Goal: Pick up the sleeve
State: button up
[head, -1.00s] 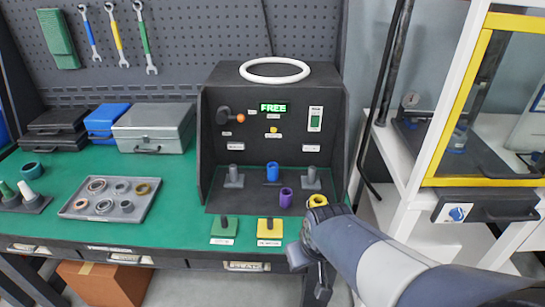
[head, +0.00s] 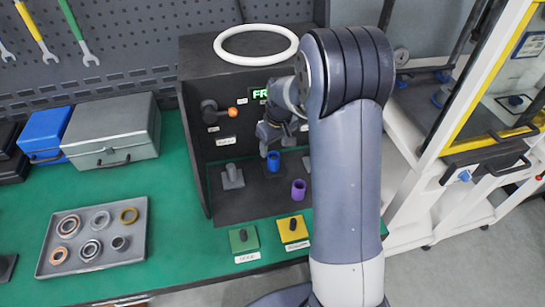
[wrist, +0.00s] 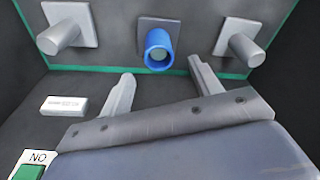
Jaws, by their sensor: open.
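A blue sleeve (head: 273,162) sits on the middle post inside the dark test box. In the wrist view the blue sleeve (wrist: 158,50) shows its open end, with a grey core visible inside. My gripper (head: 267,142) is inside the box, close to the blue sleeve. In the wrist view my gripper (wrist: 160,70) is open and empty, its two fingers reaching toward either side of the sleeve, apart from it. A purple sleeve (head: 298,189) stands at the front of the box floor, outside the fingers. My arm hides the right part of the box.
A grey post (head: 231,177) stands left of the sleeve; another post (wrist: 240,43) is on its right in the wrist view. The lever (head: 222,111) and box walls are near my gripper. Green (head: 244,239) and yellow (head: 293,229) pads lie in front. A tray (head: 140,205) is left.

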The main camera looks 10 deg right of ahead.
aim_at(273, 158)
jog(key=f, duration=0.2)
jog(key=shift+w+a+f, duration=0.1)
jog(key=shift+w+f, duration=0.1)
jog(key=shift+f, duration=0.15)
jog(key=shift+w+f+p, duration=0.2)
jog(key=shift+f+p, duration=0.6)
jog(key=shift+f, duration=1.8)
jog(key=c, duration=1.3)
jog(key=shift+r, duration=0.1)
